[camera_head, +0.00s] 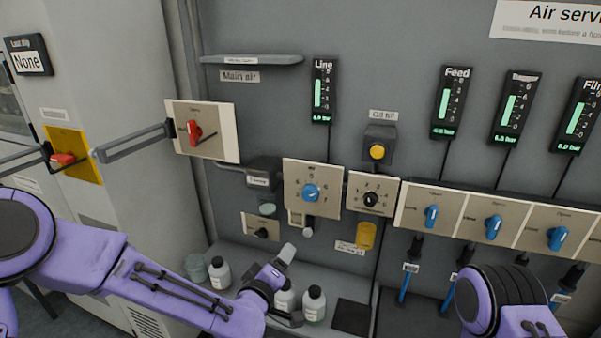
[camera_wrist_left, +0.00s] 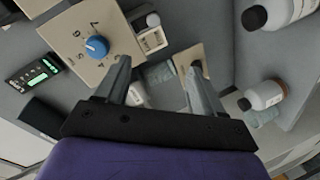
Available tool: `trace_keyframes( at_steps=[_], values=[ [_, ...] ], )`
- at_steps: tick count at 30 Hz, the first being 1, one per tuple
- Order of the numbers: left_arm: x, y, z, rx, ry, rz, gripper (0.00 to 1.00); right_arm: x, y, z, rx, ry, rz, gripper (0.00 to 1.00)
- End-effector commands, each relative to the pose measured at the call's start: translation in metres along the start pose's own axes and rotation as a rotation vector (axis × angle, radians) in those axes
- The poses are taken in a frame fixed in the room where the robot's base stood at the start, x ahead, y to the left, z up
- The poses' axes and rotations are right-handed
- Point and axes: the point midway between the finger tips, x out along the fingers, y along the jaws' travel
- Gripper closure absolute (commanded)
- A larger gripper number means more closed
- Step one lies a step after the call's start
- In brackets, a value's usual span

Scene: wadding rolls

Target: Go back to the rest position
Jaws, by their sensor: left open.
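My left arm comes in from the left in the head view. Its gripper (camera_head: 288,286) is low in front of the panel, above the shelf with bottles. In the left wrist view the two fingers of the left gripper (camera_wrist_left: 160,78) stand apart with nothing held between them. A blue knob (camera_wrist_left: 96,47) on a beige plate is to the left of the fingers there; this knob also shows in the head view (camera_head: 311,193), above the gripper. Part of my right arm (camera_head: 497,302) shows at the lower right of the head view; its gripper is out of frame.
White bottles (camera_head: 314,303) stand on the shelf (camera_head: 236,250) close to the left gripper. A red-handled switch (camera_head: 195,132) and a yellow-plated switch (camera_head: 66,159) are above the left arm. Blue valve knobs (camera_head: 431,215) line the right. Grey bars (camera_head: 130,141) stick out at left.

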Motion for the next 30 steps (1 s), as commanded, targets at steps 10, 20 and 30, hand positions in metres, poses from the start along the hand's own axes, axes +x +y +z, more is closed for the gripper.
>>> trace_keyframes(
  at_steps=[10, 20, 30],
  values=[
    [-0.153, -0.274, 0.074, 0.186, -0.246, -0.667, 0.32, 0.000, 0.000, 0.000, 0.000, 0.000, 0.000, 0.57],
    [-0.321, -0.388, 0.079, 0.364, -0.434, -1.076, 0.32, 0.000, 0.000, 0.000, 0.000, 0.000, 0.000, 0.57],
    [-0.329, -0.392, 0.086, 0.364, -0.456, -1.087, 0.32, 0.000, 0.000, 0.000, 0.000, 0.000, 0.000, 0.57]
  ],
)
